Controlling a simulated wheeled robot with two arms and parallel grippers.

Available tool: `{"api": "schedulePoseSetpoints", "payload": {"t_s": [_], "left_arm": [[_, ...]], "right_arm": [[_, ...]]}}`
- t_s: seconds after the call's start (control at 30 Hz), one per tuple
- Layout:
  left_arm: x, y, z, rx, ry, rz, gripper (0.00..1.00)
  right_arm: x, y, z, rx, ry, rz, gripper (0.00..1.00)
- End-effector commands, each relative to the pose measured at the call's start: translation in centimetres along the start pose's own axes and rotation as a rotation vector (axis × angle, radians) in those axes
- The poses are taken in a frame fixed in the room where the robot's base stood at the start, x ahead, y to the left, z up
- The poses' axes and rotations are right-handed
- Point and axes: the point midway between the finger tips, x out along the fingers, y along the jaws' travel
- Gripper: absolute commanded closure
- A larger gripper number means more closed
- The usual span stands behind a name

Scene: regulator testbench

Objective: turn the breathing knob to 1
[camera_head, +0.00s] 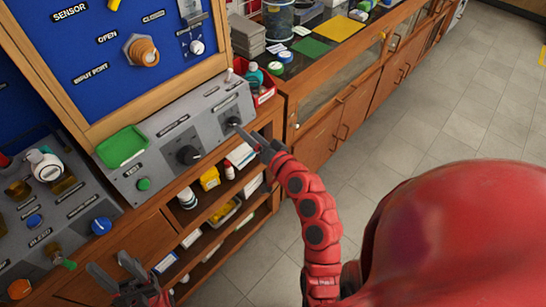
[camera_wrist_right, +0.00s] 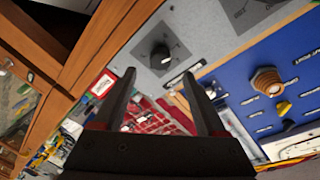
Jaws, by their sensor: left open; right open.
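A grey control box (camera_head: 160,150) stands on the bench in the head view. It carries a large black knob (camera_head: 188,155) and a smaller black knob (camera_head: 234,122) at its right end. Their labels are too small to read, so I cannot tell which is the breathing knob. In the right wrist view a black knob (camera_wrist_right: 160,57) on a dark square lies ahead of the fingers, between their tips. My right gripper (camera_head: 254,147) is open and empty, just in front of the box's right end, apart from the knob. My left gripper (camera_head: 114,268) is open and empty at lower left.
A green tray (camera_head: 122,146) lies on the box's left end, above a green button (camera_head: 144,184). A blue panel (camera_head: 110,45) rises behind. A red bin (camera_head: 263,88) stands right of the box. Shelves below hold bottles and boxes. The tiled floor (camera_head: 440,110) is clear.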

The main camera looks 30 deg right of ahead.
Motion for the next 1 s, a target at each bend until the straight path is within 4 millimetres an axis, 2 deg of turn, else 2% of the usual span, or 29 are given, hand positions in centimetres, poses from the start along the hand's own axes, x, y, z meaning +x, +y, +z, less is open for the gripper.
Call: {"api": "schedulePoseSetpoints", "payload": {"t_s": [0.03, 0.23, 0.27, 0.3, 0.4, 0.63, 1.0], "left_arm": [[-0.8, 0.0, 0.1, 0.000, 0.000, 0.000, 0.50], [-2.5, 0.1, 0.4, 0.000, 0.000, 0.000, 0.50], [-0.8, 0.0, 0.1, 0.000, -0.001, 0.000, 0.50], [-0.1, 0.0, 0.0, 0.000, 0.000, 0.000, 0.50], [0.7, 0.0, -0.1, 0.000, 0.000, 0.000, 0.50], [1.5, -0.1, -0.2, 0.000, 0.000, 0.000, 0.50], [1.5, -0.1, -0.2, 0.000, 0.000, 0.000, 0.50]], "right_arm": [[-1.4, 0.5, 0.2, 0.001, 0.003, 0.004, 0.26], [-6.5, 0.5, 0.2, 0.002, 0.007, 0.005, 0.26], [-7.2, -0.1, -0.4, 0.003, 0.000, 0.009, 0.26], [-8.0, -0.1, -0.4, 0.004, -0.002, 0.011, 0.26], [-9.6, -0.1, -0.3, 0.004, 0.000, 0.009, 0.26], [-11.4, 0.0, -0.1, 0.001, -0.003, 0.003, 0.26], [-11.7, 0.0, 0.0, -0.001, -0.002, 0.000, 0.26]]}}
